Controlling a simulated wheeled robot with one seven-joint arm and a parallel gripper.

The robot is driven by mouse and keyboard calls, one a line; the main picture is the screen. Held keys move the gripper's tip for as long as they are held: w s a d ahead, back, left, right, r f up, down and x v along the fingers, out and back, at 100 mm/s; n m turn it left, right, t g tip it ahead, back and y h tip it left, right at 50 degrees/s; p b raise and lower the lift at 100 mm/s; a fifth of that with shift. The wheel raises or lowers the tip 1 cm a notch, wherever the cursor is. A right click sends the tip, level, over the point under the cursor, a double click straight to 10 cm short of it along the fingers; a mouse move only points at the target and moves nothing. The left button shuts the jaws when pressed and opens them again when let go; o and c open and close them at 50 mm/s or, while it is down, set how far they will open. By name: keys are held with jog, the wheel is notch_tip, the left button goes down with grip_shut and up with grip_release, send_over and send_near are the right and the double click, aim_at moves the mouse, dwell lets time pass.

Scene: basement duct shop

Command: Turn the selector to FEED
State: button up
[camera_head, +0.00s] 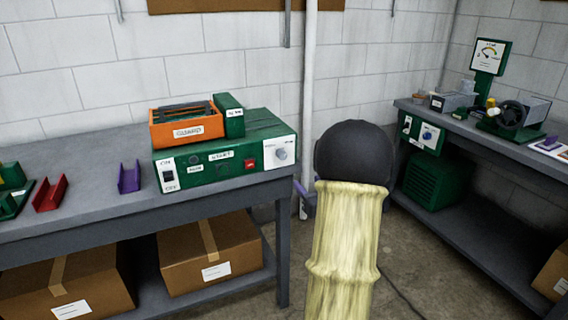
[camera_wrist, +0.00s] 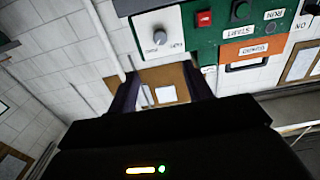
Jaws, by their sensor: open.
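The selector is a grey round knob (camera_head: 282,153) on a white plate at the right end of the green control box (camera_head: 225,168) on the left bench. It also shows in the wrist view as a knob (camera_wrist: 160,38), with the box upside down. Small labels sit beside it, too blurred to read, and I cannot tell which label it points at. My gripper (camera_wrist: 163,80) is open and empty, its dark fingers short of the knob and apart from it. In the head view my arm hides the gripper.
An orange bin (camera_head: 187,130) and a small green block (camera_head: 230,115) stand on the box. A rocker switch (camera_head: 168,175) and red button (camera_head: 250,164) share its front. A blue knob (camera_head: 427,134) is on the right bench. A white pipe (camera_head: 309,80) rises behind.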

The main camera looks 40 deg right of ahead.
aim_at(283, 157)
jog(key=shift+w, duration=0.1)
jog(key=x, duration=1.7)
jog(key=shift+w+d+p, duration=0.1)
jog(key=shift+w+p, duration=0.05)
jog(key=shift+p, duration=0.2)
jog(key=c, duration=1)
